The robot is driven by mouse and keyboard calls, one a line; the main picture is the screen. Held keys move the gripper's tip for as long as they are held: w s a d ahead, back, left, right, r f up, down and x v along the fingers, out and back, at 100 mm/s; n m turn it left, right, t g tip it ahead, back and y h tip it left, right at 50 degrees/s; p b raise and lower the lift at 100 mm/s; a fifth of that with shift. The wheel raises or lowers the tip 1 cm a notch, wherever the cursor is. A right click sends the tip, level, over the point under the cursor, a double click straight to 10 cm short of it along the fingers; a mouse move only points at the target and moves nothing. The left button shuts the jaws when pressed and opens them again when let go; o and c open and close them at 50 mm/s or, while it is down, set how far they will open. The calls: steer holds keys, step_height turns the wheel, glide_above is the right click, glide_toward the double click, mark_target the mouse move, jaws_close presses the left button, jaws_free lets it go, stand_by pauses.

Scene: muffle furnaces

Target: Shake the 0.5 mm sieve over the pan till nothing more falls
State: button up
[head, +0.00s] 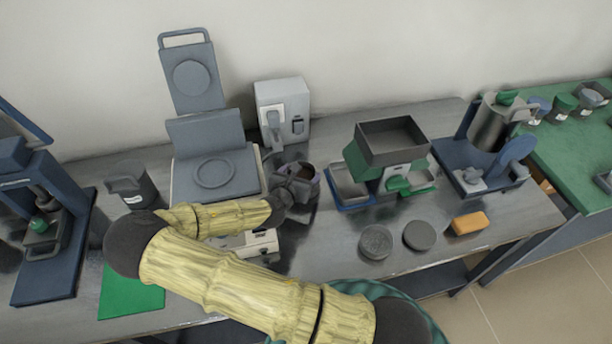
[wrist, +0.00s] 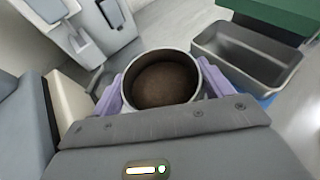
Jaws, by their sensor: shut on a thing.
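My gripper (head: 297,181) is shut on a round metal vessel (wrist: 157,53), with its lilac fingers on either side of the rim. The vessel is upright or nearly so and holds brown, soil-like material. I cannot tell whether it is the 0.5 mm sieve, as no mesh shows. No pan shows clearly beneath it; my gripper hides that area. Two grey round discs, one speckled (head: 376,242) and one plain (head: 419,235), lie flat on the bench at the right front. I cannot tell what they are.
A green splitter with a dark square hopper (head: 392,134) stands right of my gripper, with a metal tray (wrist: 262,58) beside it. Behind are a grey lidded device (head: 213,150) and a pale dispenser (head: 284,108). An orange block (head: 470,223) lies near the bench's front edge.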

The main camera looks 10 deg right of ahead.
steer(key=shift+d, duration=0.2)
steer(key=shift+d+p, duration=0.35)
steer(key=shift+d, duration=0.9)
steer(key=shift+a, duration=0.1)
steer(key=shift+a, duration=1.35)
steer(key=shift+d, duration=0.2)
